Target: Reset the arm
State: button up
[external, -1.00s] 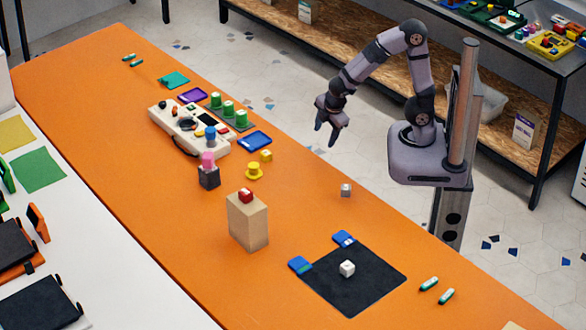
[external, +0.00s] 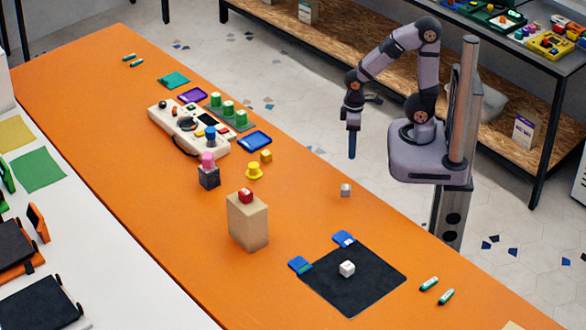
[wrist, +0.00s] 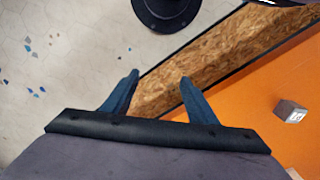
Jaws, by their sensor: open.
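My gripper (external: 352,145) hangs pointing down in the external view, above the far right edge of the orange table and clear of everything on it. In the wrist view its two blue fingers (wrist: 157,78) stand apart with nothing between them. My arm is bent at the elbow, its base on a post beside the table.
A tan block (external: 247,222) carries a red piece (external: 246,195).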

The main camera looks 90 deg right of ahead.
notch_tip(320, 180, up, 9)
jog(key=p, duration=0.8)
jog(key=shift+r, duration=0.1)
dwell(0.4)
